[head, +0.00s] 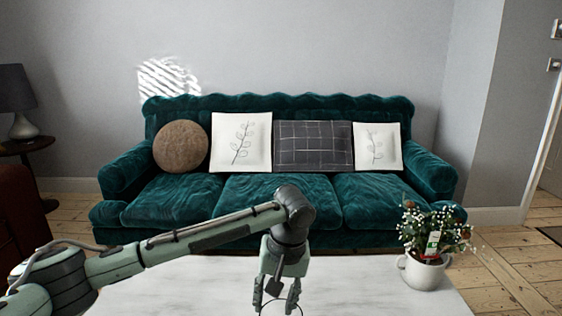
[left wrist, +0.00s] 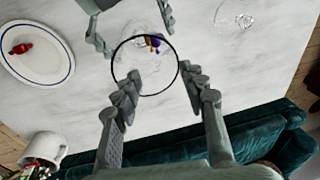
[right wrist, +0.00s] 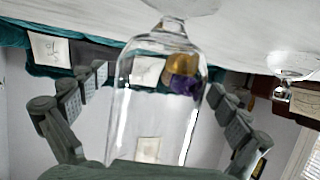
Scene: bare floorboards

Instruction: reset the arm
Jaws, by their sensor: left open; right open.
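My left arm comes in from the left in the head view, with its gripper (head: 279,292) hanging over the white table (head: 180,285). In the left wrist view this gripper (left wrist: 158,88) is open. A thin black ring (left wrist: 177,72) shows around the gap between its fingertips; I cannot tell what it belongs to. My right gripper (left wrist: 132,28) faces it from the top and is open. In the right wrist view a clear stemmed glass (right wrist: 138,105) shows between the open fingers of the right gripper (right wrist: 158,85). Gold and purple bits (right wrist: 183,75) show in or through the glass.
A white mug (head: 424,272) with a flowering plant stands at the table's right. A blue-rimmed plate (left wrist: 35,75) holds a red sweet (left wrist: 20,48). Another clear glass (left wrist: 240,14) stands apart. A green sofa (head: 280,198) with cushions is behind the table.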

